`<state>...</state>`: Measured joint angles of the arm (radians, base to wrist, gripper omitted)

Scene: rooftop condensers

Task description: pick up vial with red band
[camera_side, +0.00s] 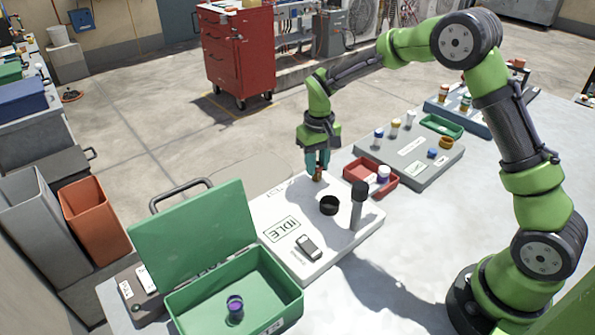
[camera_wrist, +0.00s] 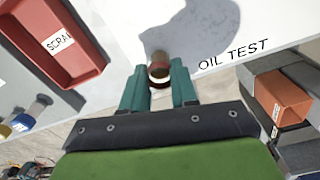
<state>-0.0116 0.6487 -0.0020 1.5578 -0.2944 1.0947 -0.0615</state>
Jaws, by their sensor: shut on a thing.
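My gripper (camera_side: 318,163) reaches down over the back corner of the white test board (camera_side: 290,262), its teal fingers closed around a small amber-brown vial (camera_side: 318,174). In the wrist view my gripper (camera_wrist: 159,84) has the vial (camera_wrist: 159,70) between its fingertips, and dark red and pale parts of it show. The fingers cover its sides, so I cannot clearly make out a red band. In the side view the vial is upright at the board's surface; I cannot tell whether it touches the board.
A dark post (camera_side: 358,205) and black ring (camera_side: 329,205) stand close by on the board. An open green case (camera_side: 285,292) holds another purple-capped vial (camera_side: 235,309). A grey rack (camera_side: 425,172) is behind.

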